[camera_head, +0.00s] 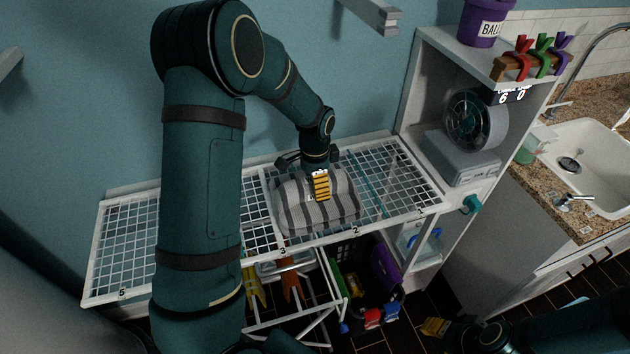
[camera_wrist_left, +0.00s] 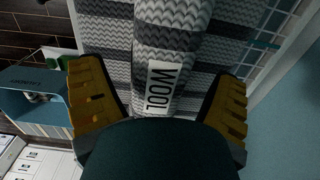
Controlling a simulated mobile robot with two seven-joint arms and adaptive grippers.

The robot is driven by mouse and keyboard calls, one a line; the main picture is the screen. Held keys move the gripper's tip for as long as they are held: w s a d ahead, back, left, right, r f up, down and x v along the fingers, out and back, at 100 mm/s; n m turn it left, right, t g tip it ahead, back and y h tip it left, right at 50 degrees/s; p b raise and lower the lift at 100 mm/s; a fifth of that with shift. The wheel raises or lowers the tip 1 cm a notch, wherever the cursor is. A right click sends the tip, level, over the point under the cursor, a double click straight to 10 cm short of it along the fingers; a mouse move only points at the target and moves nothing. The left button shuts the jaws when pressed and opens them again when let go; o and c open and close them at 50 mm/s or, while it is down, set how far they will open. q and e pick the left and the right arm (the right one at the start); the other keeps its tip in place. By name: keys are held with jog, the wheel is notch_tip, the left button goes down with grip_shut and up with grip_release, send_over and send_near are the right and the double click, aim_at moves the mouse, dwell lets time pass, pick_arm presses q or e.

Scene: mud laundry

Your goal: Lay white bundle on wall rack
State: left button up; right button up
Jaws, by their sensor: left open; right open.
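A white bundle with dark grey stripes (camera_head: 300,211) lies on the white wire wall rack (camera_head: 405,185), around the sections marked 2 and 3. In the left wrist view the knitted bundle (camera_wrist_left: 170,40) carries a white label reading WOOL (camera_wrist_left: 160,87). My left gripper (camera_head: 318,187) is above the bundle, pointing down at it. In the left wrist view its two yellow-padded fingers (camera_wrist_left: 160,105) are spread apart on either side of the labelled fold. Whether they touch the cloth is hard to tell. My right gripper (camera_head: 455,330) is low at the bottom right, away from the rack; its fingers are partly visible.
A white cabinet (camera_head: 412,90) with a fan (camera_head: 475,120) stands at the rack's right end. A purple bucket (camera_head: 487,22) and coloured pegs (camera_head: 540,60) sit on top. A sink (camera_head: 590,150) is further right. A dark crate (camera_head: 350,265) stands below the rack.

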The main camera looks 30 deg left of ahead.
pick_arm(q)
notch_tip(320, 180, up, 12)
dwell(0.4)
dwell(0.5)
